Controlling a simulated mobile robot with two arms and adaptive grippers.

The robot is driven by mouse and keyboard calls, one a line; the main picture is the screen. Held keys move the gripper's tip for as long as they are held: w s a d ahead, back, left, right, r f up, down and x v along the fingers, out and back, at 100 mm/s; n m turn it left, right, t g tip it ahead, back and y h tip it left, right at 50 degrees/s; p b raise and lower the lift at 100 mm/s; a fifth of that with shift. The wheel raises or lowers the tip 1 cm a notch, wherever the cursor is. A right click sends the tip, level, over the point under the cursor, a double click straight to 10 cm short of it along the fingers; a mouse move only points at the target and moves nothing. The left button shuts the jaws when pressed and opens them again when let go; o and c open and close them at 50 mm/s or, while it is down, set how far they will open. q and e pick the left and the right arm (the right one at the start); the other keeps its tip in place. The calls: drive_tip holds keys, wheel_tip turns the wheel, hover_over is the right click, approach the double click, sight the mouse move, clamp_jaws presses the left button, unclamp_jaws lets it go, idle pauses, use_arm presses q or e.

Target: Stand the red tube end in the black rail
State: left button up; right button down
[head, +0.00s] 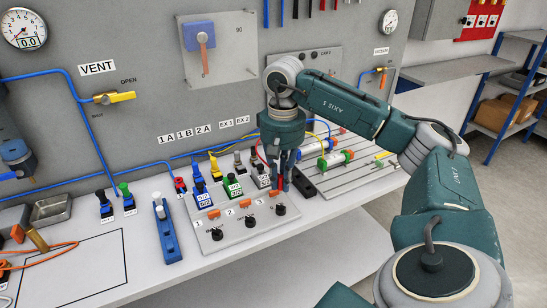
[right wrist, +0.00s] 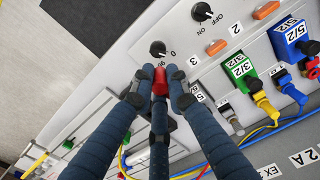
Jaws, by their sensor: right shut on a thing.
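My right gripper (head: 284,182) points down over the right part of the valve panel. In the right wrist view its fingers (right wrist: 160,88) are closed around a small red piece (right wrist: 160,82), which looks like the red tube end. A short black strip (head: 304,184), which looks like the black rail, lies on the bench just right of the fingers. I cannot tell how high the red piece is above the bench. My left gripper is not in view.
The sloped panel (head: 240,236) with black knobs and orange buttons is close in front of the fingers. Blue and green valves (head: 234,187) with tubes stand left of them. A slotted plate (head: 350,170) with cylinders lies to the right. A blue rail (head: 168,250) is farther left.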

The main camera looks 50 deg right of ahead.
drive_tip(key=d+p, duration=0.1)
drive_tip(key=d, duration=1)
drive_tip(key=shift+s+d+p, duration=0.15)
drive_tip(key=shift+s+p, duration=0.15)
drive_tip(key=shift+s, duration=0.05)
drive_tip(key=shift+f, duration=0.15)
idle(0.3)
drive_tip(key=shift+f+b, duration=1.05)
drive_tip(key=shift+f, duration=1)
drive_tip(key=shift+r+p, duration=0.1)
drive_tip(key=shift+p, duration=0.2)
drive_tip(key=shift+p, duration=0.3)
drive_tip(key=shift+f, duration=1.2)
idle(0.5)
